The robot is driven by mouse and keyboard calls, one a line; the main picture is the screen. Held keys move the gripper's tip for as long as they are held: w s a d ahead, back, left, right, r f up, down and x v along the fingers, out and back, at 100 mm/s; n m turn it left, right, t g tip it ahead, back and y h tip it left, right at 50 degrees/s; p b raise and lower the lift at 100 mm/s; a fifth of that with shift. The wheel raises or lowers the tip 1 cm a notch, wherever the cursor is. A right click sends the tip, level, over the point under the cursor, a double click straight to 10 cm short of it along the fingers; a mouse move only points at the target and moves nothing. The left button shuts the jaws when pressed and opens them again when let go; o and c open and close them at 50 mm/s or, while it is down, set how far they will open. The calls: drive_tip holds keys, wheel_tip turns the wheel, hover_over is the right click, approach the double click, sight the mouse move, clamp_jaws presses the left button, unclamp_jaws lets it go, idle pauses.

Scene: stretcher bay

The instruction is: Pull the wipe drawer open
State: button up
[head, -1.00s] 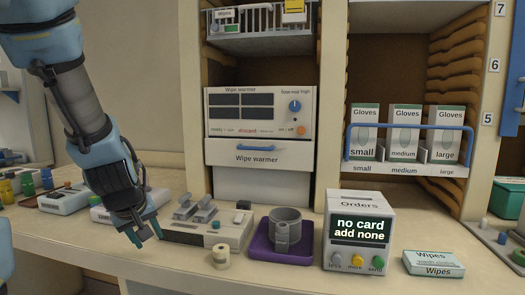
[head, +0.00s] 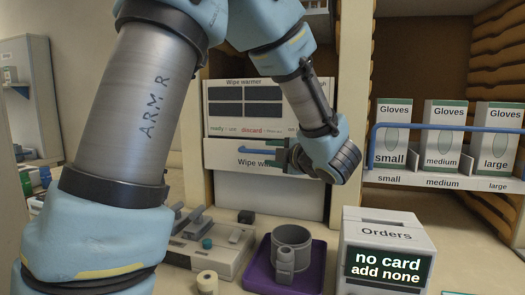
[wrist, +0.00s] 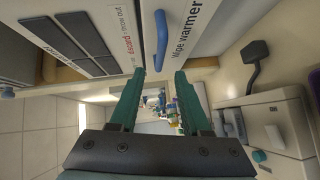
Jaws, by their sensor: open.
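The wipe drawer (head: 222,157) is the white front labelled "Wipe warmer", below the warmer's control panel (head: 222,100). It looks shut. Its blue bar handle (head: 256,150) shows partly in the head view, with its right part hidden by my gripper. My gripper (head: 282,153) is at the drawer front, by the right part of the handle. The handle (wrist: 161,40) lies just past the fingertips, roughly in line with the gap.
Below stand a grey mug (head: 290,245) on a purple tray (head: 257,272), an orders box (head: 385,235) and a grey device (head: 232,258) on the counter. Glove boxes (head: 443,135) behind a blue rail (head: 372,148) stand close to the right of my wrist.

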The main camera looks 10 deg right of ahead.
sight(258, 152)
drive_tip(key=p+x, duration=0.2)
drive_tip(key=x, duration=0.7)
drive_tip(key=shift+c, duration=0.2)
clamp_jaws()
drive_tip(key=shift+s, duration=0.1)
idle(0.9)
